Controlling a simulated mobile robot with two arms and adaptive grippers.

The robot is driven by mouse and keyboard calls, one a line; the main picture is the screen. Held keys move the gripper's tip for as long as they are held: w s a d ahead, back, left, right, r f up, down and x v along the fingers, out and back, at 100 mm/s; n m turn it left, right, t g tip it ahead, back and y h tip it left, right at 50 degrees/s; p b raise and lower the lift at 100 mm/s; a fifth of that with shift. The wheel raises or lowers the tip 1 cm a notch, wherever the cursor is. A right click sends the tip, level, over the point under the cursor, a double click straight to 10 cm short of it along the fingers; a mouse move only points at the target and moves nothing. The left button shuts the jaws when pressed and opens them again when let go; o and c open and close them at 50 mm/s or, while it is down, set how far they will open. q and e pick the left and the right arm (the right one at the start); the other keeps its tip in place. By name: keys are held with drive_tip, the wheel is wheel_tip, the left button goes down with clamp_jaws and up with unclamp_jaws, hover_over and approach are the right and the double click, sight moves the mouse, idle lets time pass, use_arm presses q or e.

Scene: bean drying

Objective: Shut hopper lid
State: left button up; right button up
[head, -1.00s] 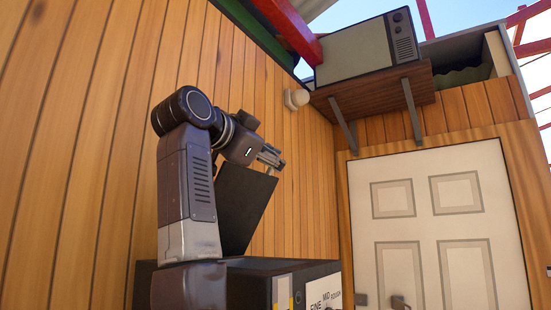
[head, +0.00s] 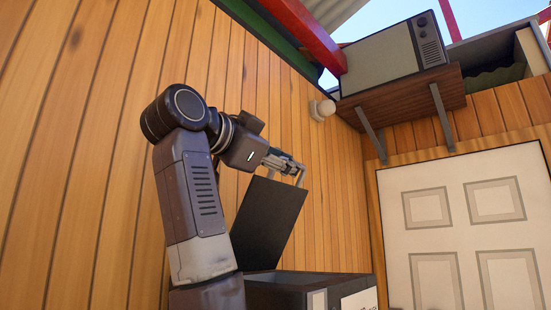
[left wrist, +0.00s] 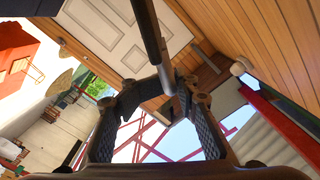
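The hopper lid (head: 268,222) is a flat dark panel in the head view. It stands raised and steeply tilted above the dark hopper box (head: 285,294), whose lower part is cut off by the frame. My left gripper (head: 285,166) is at the lid's top edge. My right gripper is not in view.
A wooden plank wall (head: 75,130) runs along the left, behind the hopper. A white panelled door (head: 465,230) is at the right. An old television (head: 392,55) sits on a bracketed wooden shelf (head: 402,101) above it. A round white lamp (head: 322,109) is on the wall.

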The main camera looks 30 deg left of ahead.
use_arm(q)
drive_tip(key=s, duration=0.5)
drive_tip(key=shift+s+a, duration=0.15)
drive_tip(key=shift+a, duration=0.1)
drive_tip(key=shift+c, duration=0.3)
